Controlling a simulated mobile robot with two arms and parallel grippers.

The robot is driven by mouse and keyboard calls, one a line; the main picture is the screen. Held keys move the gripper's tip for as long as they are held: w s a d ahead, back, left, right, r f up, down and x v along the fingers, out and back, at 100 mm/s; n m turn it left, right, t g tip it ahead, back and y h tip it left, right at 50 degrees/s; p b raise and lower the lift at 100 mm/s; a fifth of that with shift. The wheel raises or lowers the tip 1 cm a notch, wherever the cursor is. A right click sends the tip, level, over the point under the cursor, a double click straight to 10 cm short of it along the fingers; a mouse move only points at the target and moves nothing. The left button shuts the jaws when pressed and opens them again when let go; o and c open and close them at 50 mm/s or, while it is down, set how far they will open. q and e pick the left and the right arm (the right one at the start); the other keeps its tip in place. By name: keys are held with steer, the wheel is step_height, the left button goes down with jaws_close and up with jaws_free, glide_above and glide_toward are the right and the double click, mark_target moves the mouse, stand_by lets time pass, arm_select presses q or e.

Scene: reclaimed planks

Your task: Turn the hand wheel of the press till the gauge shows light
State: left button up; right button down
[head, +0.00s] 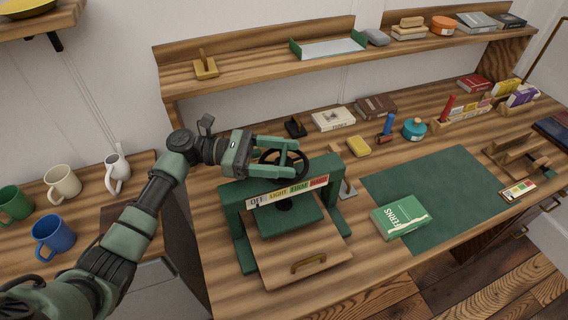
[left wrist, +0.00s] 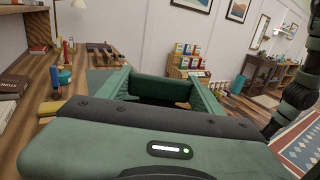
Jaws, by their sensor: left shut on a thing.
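The green press (head: 238,222) stands on the plank bench, with a wooden board in its base. Its dark hand wheel (head: 290,181) sits on top of the frame. The gauge strip (head: 288,191) across its front reads OFF, LIGHT, FIRM and HARD in coloured fields. A small dark mark shows near the OFF end, too small to read surely. My left gripper (head: 296,158) is shut on the wheel, reaching in from the left. In the left wrist view the green fingers (left wrist: 165,88) show, but the wheel is mostly hidden. My right gripper is in neither view.
A green book (head: 400,216) lies on a dark green mat (head: 440,175) right of the press. A yellow block (head: 359,146) and a white book (head: 333,119) lie behind. Several mugs stand on the left counter. A raised shelf (head: 240,75) runs along the wall.

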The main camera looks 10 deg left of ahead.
arm_select(q)
steer(key=shift+m+g+b, duration=1.6)
steer(key=shift+m+g, duration=0.2)
steer(key=shift+g, duration=1)
steer(key=o, duration=1.4)
steer(key=shift+c, duration=0.2)
steer(key=shift+a, duration=0.1)
steer(key=b+v, duration=0.2)
steer(key=v, duration=0.5)
steer(key=shift+a, duration=0.35)
steer(key=shift+w+r, duration=0.1)
steer(key=shift+w, duration=0.05)
